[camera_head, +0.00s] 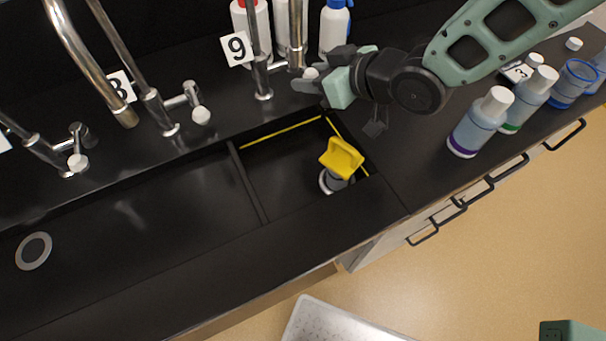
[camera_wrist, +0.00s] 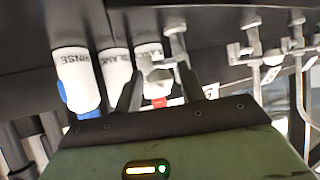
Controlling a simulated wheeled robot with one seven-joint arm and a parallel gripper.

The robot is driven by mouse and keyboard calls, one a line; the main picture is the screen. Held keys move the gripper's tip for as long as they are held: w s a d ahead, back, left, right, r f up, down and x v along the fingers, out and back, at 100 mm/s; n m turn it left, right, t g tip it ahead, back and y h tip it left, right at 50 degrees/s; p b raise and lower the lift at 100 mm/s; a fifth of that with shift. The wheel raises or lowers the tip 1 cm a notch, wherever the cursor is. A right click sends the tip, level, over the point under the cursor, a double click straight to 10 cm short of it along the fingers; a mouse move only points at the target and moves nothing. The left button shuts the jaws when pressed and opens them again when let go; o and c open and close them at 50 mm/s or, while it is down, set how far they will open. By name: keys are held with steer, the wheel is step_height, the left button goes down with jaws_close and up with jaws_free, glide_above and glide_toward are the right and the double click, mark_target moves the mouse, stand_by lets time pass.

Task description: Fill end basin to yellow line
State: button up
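The end basin (camera_head: 275,185) is the small black compartment at the sink's right end, with a yellow line (camera_head: 285,132) along its upper walls. No water surface can be made out in it. A yellow piece (camera_head: 342,157) is by its metal drain (camera_head: 330,184), partly covering it; I cannot tell whether it seals it. The tap labelled 9 (camera_head: 263,80) stands behind this basin; no stream shows. My gripper (camera_head: 318,72) is at this tap's white-ended handle (camera_head: 310,73). In the wrist view my gripper (camera_wrist: 158,92) has its fingers apart, with the handle (camera_wrist: 155,70) between or just beyond them.
A larger basin (camera_head: 150,215) with a drain lies left of the divider. Tap 8 (camera_head: 160,110) and another tap stand further left. Wash bottles (camera_head: 335,28) stand behind tap 9. Several bottles (camera_head: 480,122) stand on the right counter. A white perforated tray (camera_head: 335,322) is below in front.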

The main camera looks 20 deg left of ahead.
steer(key=shift+w+a, duration=0.1)
stand_by(0.3)
steer(key=shift+w+d+p, duration=0.3)
steer(key=shift+w+p, duration=0.15)
steer(key=shift+w, duration=0.55)
steer(key=shift+w+d+p, duration=0.35)
steer(key=shift+w+p, duration=0.05)
steer(key=shift+w, duration=0.6)
steer(key=shift+w+d+p, duration=0.3)
steer(key=shift+w+p, duration=0.15)
steer(key=shift+w, duration=0.55)
stand_by(4.6)
